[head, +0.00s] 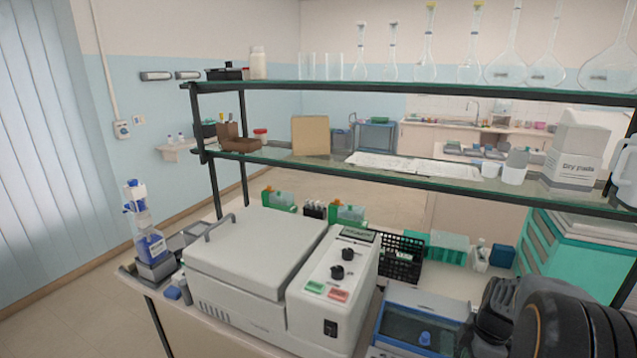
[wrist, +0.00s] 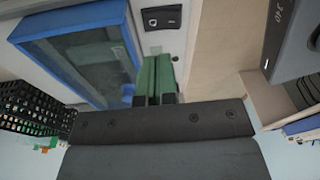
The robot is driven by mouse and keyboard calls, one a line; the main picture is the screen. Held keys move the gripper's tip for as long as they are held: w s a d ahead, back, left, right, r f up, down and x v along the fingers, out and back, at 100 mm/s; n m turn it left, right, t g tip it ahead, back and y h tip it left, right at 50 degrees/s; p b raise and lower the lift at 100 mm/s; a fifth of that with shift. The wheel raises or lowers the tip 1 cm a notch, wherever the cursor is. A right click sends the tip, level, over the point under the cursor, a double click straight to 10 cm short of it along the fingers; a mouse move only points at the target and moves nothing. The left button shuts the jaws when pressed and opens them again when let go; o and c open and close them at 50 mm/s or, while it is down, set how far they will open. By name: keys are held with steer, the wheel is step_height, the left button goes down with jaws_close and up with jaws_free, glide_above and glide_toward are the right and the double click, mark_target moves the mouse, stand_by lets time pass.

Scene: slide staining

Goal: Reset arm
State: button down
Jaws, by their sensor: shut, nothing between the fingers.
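My gripper (wrist: 158,62) shows in the wrist view as two green fingers side by side beyond a black mount. The fingers are together and hold nothing. They point toward the front of a blue-framed box with a dark window (wrist: 75,50), and they appear apart from it. In the head view, dark rounded links of my arm fill the lower right corner, and the fingers are hidden there.
In the head view a white lidded machine with knobs (head: 262,258) stands on the bench, with the blue box (head: 425,318) to its right. A black basket (head: 402,258) is behind. Glass shelves (head: 400,170) with flasks span above. A teal drawer unit (head: 570,255) stands at right.

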steer(key=m, duration=0.1)
steer(key=s+m, duration=0.1)
steer(key=m, duration=0.1)
steer(key=shift+a+f, duration=0.15)
steer(key=shift+a, duration=0.05)
steer(key=s+a+r+m+t, duration=0.2)
steer(key=a+r+m, duration=0.3)
steer(key=a, duration=0.3)
steer(key=s+a+r+m+t+h, duration=0.1)
steer(key=s+a+r+m+t, duration=0.1)
steer(key=a+r+m, duration=0.4)
steer(key=s+a+r, duration=0.1)
steer(key=a, duration=0.2)
steer(key=shift+s+a+t+h, duration=0.2)
steer(key=shift+s+t+h, duration=0.1)
steer(key=shift+s+t, duration=0.1)
